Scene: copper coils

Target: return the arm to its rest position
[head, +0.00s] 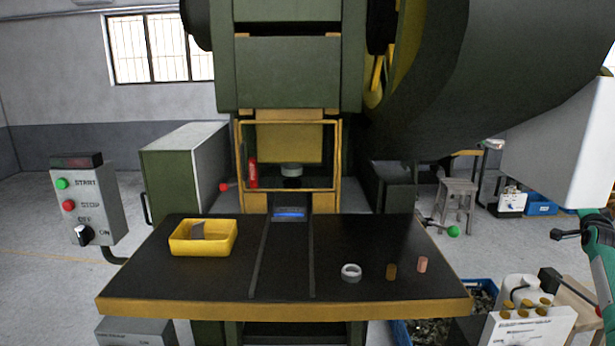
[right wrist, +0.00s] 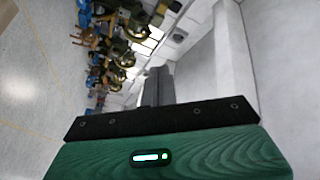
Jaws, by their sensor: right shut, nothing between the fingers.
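My right arm shows at the right edge of the head view, with its right gripper (head: 558,234) out to the right of the press table and well apart from it. In the right wrist view the gripper (right wrist: 158,88) has its fingers together, with nothing between them. The right wrist view is turned sideways and shows the workshop floor, machines and a pale wall beyond. My left gripper is in neither view. On the black table (head: 350,240) lie a silvery ring (head: 351,271), a brown cylinder (head: 391,271) and a copper-pink cylinder (head: 422,264).
A yellow bin (head: 218,247) with a grey piece in it sits at the table's left. The green press (head: 290,75) rises behind. A control box (head: 84,205) stands at left. A blue crate (head: 484,284) and a white block with brassy pegs (head: 520,330) are at lower right.

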